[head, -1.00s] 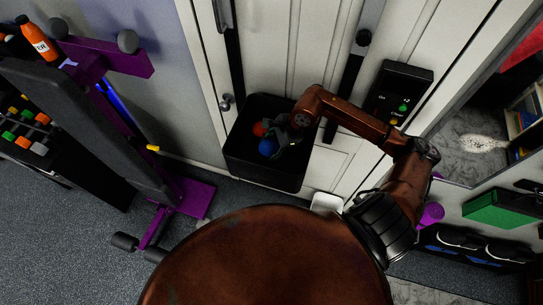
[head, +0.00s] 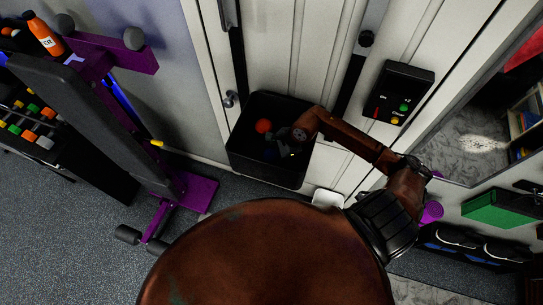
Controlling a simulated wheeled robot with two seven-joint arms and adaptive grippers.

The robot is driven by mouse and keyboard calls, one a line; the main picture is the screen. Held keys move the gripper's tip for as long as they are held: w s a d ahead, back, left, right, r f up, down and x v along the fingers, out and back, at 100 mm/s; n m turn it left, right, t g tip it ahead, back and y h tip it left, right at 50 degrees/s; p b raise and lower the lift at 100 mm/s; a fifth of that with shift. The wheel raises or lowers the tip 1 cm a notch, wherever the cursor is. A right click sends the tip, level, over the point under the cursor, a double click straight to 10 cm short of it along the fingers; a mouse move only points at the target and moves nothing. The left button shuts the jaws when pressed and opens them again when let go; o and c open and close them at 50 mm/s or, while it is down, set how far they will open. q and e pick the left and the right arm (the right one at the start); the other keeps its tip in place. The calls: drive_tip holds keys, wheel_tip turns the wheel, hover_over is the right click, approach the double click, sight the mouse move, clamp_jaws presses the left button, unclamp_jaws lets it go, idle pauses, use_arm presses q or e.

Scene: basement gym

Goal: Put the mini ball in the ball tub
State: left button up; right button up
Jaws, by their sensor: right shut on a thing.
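The ball tub (head: 243,169) is a black, square, open-topped bin against the white door. My right gripper (head: 274,152) reaches into its opening from the right, inside the rim as seen from above. It is shut on a small blue ball (head: 269,155), seemingly the mini ball, which shows only as a dark bluish patch in the shade. The gripper and arm hide part of the tub's inside. My left gripper is not in view.
A purple and black weight bench (head: 130,140) stands left of the tub, with an orange bottle (head: 44,37) behind it. A small white container (head: 328,199) stands right of the tub. A black control box (head: 397,92) is on the wall.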

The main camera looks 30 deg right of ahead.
drive_tip(key=o, duration=1)
drive_tip(key=shift+f, duration=0.1)
drive_tip(key=b+v, duration=0.1)
drive_tip(key=v, duration=1.1)
drive_tip(key=shift+b, duration=0.3)
